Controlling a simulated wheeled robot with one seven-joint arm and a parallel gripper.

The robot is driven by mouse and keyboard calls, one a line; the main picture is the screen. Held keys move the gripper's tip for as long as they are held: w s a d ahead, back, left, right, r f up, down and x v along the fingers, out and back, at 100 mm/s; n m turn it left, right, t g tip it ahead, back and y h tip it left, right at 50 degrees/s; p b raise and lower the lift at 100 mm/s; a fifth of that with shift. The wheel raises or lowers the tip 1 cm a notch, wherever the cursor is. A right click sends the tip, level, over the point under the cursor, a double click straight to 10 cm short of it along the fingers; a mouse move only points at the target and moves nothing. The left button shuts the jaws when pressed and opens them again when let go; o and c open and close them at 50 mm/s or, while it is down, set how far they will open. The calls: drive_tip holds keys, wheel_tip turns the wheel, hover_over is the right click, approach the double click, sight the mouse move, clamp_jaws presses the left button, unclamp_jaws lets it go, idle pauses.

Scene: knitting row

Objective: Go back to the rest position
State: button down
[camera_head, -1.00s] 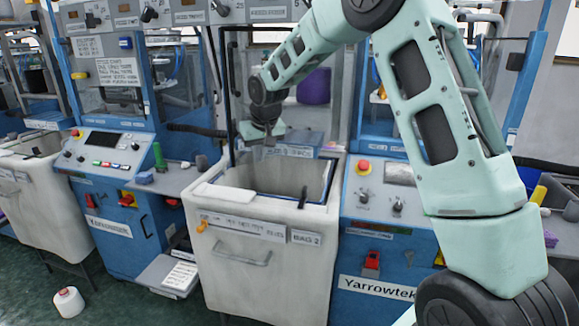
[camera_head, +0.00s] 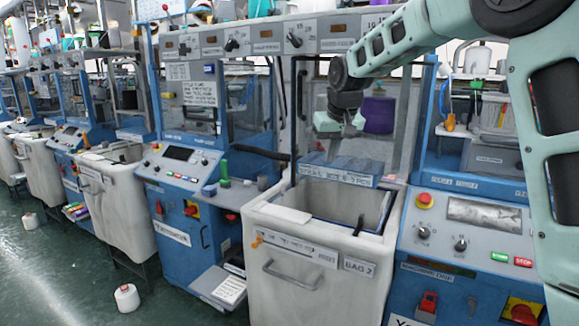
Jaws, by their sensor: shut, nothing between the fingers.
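My gripper (camera_head: 340,128) hangs at the end of my mint-green arm, which reaches in from the upper right. It is above the back of the white bin marked "BAG 2" (camera_head: 300,258), close over a blue-grey labelled ledge (camera_head: 338,172). The fingers are small and partly hidden at this angle. Nothing shows held in it. I cannot tell whether it touches the ledge.
Blue machine panels stand left (camera_head: 190,165) and right (camera_head: 468,232) of the bin. A purple cone (camera_head: 378,114) sits behind my gripper.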

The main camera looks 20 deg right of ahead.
drive_tip(key=s+a+f+n+g+y, duration=0.1)
drive_tip(key=s+a+f+n, duration=0.15)
drive_tip(key=s+a, duration=0.6)
drive_tip(key=s+a+f+n+g+y, duration=0.1)
drive_tip(key=s+a+f+n, duration=0.15)
drive_tip(key=s+a, duration=0.6)
drive_tip(key=s+a+f+n, duration=0.1)
drive_tip(key=s+a+f, duration=0.1)
drive_tip(key=s, duration=0.5)
drive_tip(key=s+a+f+n+g, duration=0.1)
drive_tip(key=s+a+f, duration=0.2)
drive_tip(key=s, duration=0.4)
drive_tip(key=s+a+f+n+g, duration=0.1)
drive_tip(key=s+a+f+n, duration=0.1)
drive_tip(key=s, duration=0.5)
drive_tip(key=shift+s+a+f+h, duration=0.2)
drive_tip(key=shift+s+f+h, duration=0.15)
drive_tip(key=shift+f, duration=0.5)
drive_tip(key=shift+w+d, duration=0.1)
